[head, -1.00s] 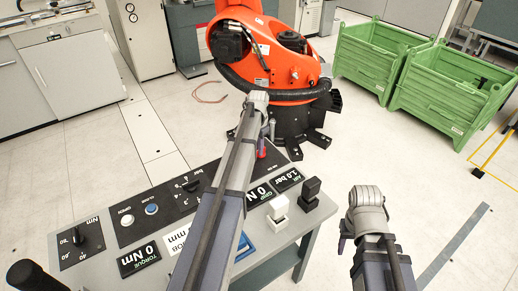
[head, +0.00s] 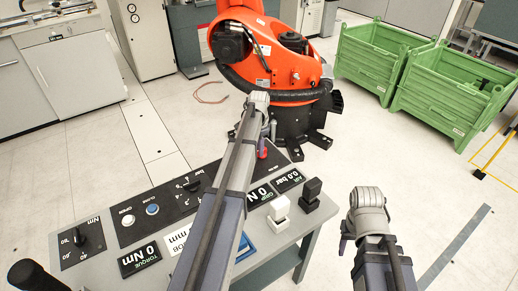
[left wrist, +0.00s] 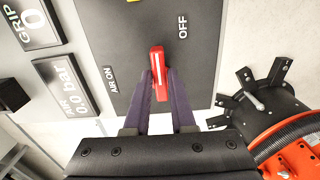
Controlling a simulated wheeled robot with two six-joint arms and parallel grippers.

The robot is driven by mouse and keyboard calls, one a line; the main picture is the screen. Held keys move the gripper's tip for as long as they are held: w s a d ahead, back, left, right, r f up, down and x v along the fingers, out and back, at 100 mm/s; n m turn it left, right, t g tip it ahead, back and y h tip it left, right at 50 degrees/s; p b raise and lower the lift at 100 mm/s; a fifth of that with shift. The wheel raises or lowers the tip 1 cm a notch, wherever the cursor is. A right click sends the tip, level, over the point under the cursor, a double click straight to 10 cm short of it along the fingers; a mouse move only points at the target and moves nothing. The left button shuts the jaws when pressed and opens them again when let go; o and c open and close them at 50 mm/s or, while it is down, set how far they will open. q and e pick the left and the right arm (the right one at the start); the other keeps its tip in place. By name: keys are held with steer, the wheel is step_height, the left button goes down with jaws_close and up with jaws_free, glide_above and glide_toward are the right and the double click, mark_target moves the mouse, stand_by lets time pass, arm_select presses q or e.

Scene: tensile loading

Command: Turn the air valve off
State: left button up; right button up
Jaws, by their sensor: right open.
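The red air valve handle (left wrist: 158,72) stands on a dark panel between the "AIR ON" and "OFF" labels in the left wrist view. My left gripper (left wrist: 160,76) has its purple fingers close against both sides of the handle, shut on it. In the head view the handle (head: 262,153) is a small red spot at the table's far end, by my left gripper (head: 268,132), which is partly hidden by its arm. The air readout (left wrist: 67,86) shows 0.0 bar. My right gripper (head: 345,238) is away from the table, open and mostly hidden by its wrist.
The grey table (head: 95,268) carries dials, buttons, readouts and a white and a black block (head: 312,190). An orange robot arm (head: 265,55) stands just beyond it. Green crates (head: 440,110) stand at the back right. Floor right of the table is clear.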

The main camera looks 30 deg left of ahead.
arm_select(q)
steer(key=o, duration=0.4)
steer(key=shift+c, duration=0.2)
step_height(320, 180, up, 8)
steer(key=p, duration=0.8)
steer(key=shift+f, duration=0.1)
